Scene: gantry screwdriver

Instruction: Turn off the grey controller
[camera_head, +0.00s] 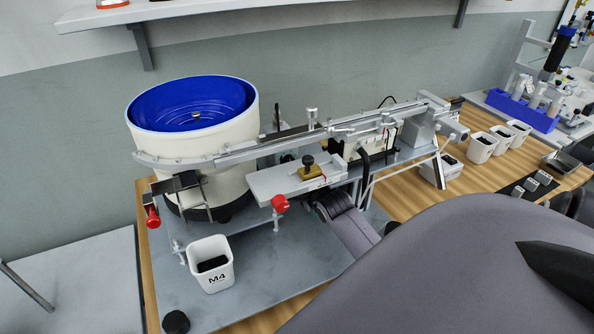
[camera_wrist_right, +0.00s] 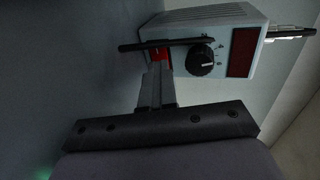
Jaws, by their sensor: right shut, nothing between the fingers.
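The grey controller (camera_wrist_right: 222,45) is at the top of the right wrist view. Its front has a black round knob (camera_wrist_right: 201,63) and a dark red display (camera_wrist_right: 242,52). A small red part (camera_wrist_right: 164,61) shows at the controller's left edge. My right gripper (camera_wrist_right: 158,72) is shut and empty, its fingertips close to the red part; I cannot tell whether they touch. A thin black bar (camera_wrist_right: 165,44) crosses just beyond the fingertips. In the head view my right arm (camera_head: 345,222) reaches in under the feeder rail, and its gripper is hidden there. My left gripper is not in view.
A white bowl feeder (camera_head: 195,150) with blue inside stands left, with a metal rail (camera_head: 270,147) running right from it. A white M4 bin (camera_head: 210,264) stands on the grey base plate. White bins (camera_head: 482,147) and a blue rack (camera_head: 522,112) are at the right.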

